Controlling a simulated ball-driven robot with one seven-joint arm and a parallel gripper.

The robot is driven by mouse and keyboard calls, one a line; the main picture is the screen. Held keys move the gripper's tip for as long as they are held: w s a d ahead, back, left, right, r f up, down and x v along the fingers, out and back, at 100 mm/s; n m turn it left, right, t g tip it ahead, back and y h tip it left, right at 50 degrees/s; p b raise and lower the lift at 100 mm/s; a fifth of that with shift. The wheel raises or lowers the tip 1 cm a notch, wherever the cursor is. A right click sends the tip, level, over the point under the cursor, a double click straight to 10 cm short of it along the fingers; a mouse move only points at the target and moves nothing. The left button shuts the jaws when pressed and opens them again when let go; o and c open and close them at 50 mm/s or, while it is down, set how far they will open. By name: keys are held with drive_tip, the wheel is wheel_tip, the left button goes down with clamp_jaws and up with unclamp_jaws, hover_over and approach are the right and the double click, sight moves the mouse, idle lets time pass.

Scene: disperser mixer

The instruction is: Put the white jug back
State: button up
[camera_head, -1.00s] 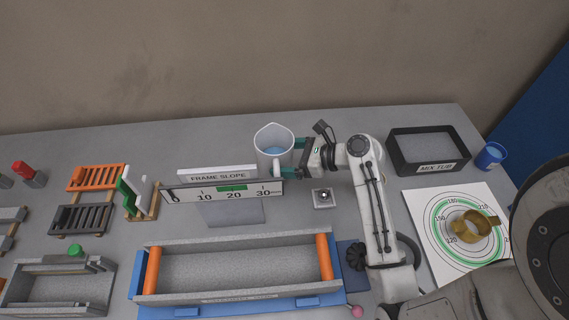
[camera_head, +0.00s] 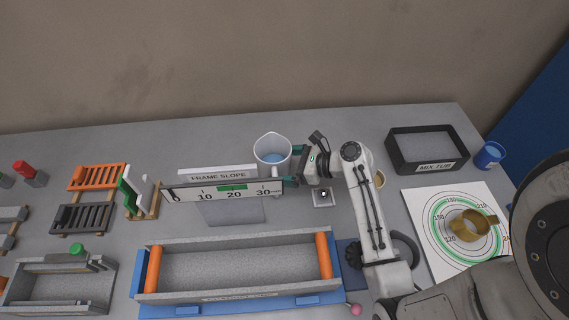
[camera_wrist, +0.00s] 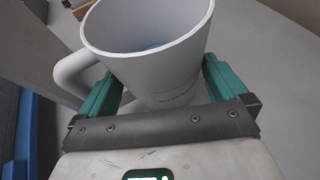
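The white jug (camera_head: 272,154) is upright at the back middle of the table, behind the right end of the frame slope scale, with blue liquid inside. My gripper (camera_head: 287,165) reaches it from the right. In the wrist view the jug (camera_wrist: 155,55) sits between the two green fingers of my gripper (camera_wrist: 165,92), which press against its sides. Its handle points left there. The jug's base is hidden in the head view, so I cannot tell whether it touches the table.
The frame slope scale (camera_head: 215,192) stands just in front of the jug. A long grey trough (camera_head: 240,268) lies nearer. The black mix tub (camera_head: 428,150), a blue cup (camera_head: 490,155) and a round dial sheet (camera_head: 440,252) are on the right. The table behind the scale is mostly clear.

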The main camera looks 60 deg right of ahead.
drive_tip(key=b+v, duration=0.1)
drive_tip(key=v, duration=1.1)
drive_tip(key=shift+r, duration=0.15)
drive_tip(key=shift+c, duration=0.3)
